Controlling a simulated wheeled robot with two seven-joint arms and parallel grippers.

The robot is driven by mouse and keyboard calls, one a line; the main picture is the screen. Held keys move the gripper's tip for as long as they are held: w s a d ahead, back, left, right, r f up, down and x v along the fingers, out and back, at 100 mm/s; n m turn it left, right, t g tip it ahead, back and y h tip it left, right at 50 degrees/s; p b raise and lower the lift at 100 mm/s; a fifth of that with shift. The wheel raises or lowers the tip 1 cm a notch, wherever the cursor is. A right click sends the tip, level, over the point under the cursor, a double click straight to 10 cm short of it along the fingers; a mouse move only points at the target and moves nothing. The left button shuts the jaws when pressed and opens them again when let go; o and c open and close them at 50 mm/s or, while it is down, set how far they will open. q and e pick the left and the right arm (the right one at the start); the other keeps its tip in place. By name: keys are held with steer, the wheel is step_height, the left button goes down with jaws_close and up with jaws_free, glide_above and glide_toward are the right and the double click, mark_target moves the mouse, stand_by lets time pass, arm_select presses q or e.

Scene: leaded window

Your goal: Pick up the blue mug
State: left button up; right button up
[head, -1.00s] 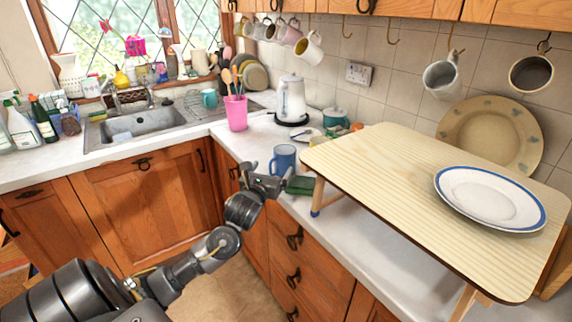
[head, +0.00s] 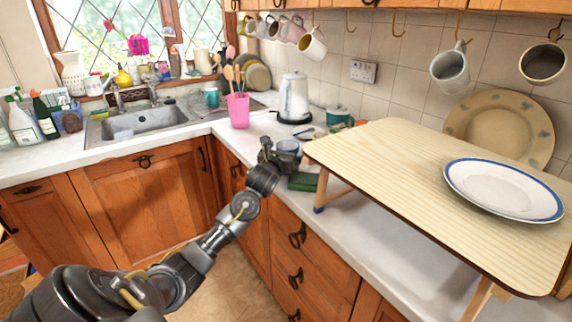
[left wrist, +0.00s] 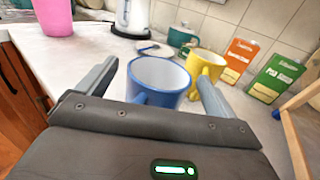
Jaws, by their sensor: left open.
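The blue mug (left wrist: 158,80) stands upright on the white counter, with its pale inside and blue rim showing in the left wrist view. Its handle points toward my gripper. In the head view the blue mug (head: 288,147) is partly hidden behind my left gripper (head: 272,150). My left gripper is open, and in the left wrist view its two fingers (left wrist: 152,82) lie on either side of the mug with gaps between. I cannot tell whether either finger touches it. My right gripper is not in view.
A yellow mug (left wrist: 205,68) stands close behind the blue mug, to its right. A teal pot (left wrist: 182,36), a kettle (head: 294,98) and a pink utensil holder (head: 238,110) stand farther back. A wooden tray table (head: 420,175) with a plate (head: 503,189) stands to the right.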

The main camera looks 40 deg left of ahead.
arm_select(q)
steer(key=c, duration=1.6)
steer(key=shift+r, duration=0.1)
steer(key=shift+r+p, duration=0.4)
steer(key=shift+p, duration=0.1)
steer(key=s+d+r+p, duration=0.4)
steer(key=s+r+p, duration=0.7)
steer(key=s+r, duration=0.1)
steer(key=shift+p+v, duration=0.3)
steer(key=shift+v, duration=0.45)
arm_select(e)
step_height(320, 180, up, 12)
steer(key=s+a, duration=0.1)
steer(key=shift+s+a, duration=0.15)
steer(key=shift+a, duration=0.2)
